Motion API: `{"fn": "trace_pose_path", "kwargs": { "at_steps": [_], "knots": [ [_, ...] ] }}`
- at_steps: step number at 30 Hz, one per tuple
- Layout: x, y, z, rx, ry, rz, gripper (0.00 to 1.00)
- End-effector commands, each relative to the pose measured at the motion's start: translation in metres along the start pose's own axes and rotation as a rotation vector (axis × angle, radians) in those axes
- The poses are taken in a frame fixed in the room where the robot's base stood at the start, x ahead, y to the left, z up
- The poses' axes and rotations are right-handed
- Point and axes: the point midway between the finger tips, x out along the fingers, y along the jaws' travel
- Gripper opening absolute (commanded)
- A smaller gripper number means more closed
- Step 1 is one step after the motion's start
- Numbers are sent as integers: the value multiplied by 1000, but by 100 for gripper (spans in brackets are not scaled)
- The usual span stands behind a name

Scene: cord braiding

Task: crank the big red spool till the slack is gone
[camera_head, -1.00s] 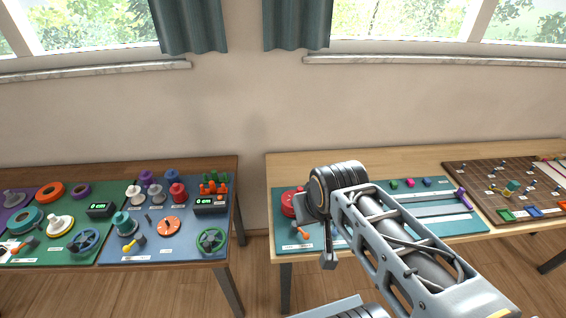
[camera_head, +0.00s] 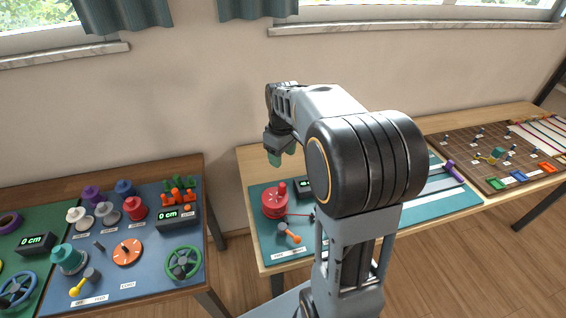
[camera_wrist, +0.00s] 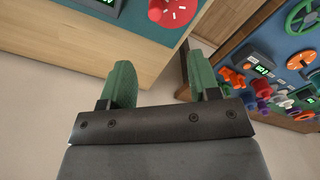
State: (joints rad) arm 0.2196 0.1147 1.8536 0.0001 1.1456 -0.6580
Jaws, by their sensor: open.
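The big red spool (camera_head: 275,204) sits at the left end of the teal board (camera_head: 262,252) on the right-hand table. An upright red handle (camera_head: 282,188) stands on it. A thin red cord (camera_head: 298,215) runs from the spool to the right, then passes behind my arm. In the wrist view a red disc with white marks, apparently the spool (camera_wrist: 178,12), is cut off by the top edge. My gripper (camera_head: 281,157) hangs above and behind the spool, apart from it. In the wrist view its green fingers (camera_wrist: 162,82) are spread with nothing between them.
An orange-knobbed lever (camera_head: 289,233) and a small display (camera_head: 305,186) are beside the spool. My arm hides the board's middle. The left table (camera_head: 190,168) holds several spools, knobs and wheels. A brown pegboard (camera_head: 500,165) lies far right.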

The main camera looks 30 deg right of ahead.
Motion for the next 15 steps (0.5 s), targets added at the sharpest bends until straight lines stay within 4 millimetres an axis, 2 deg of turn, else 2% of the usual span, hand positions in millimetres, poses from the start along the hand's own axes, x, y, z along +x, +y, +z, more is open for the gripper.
{"fn": "trace_pose_path", "kwargs": {
  "at_steps": [1,4,8,15],
  "knots": [
    [9,5,-2,-12,-11,-8,56],
    [19,10,-4,-30,-21,-17,56],
    [36,11,-4,-37,-26,-21,56],
    [80,10,-3,-36,-27,-21,56]
  ]
}}
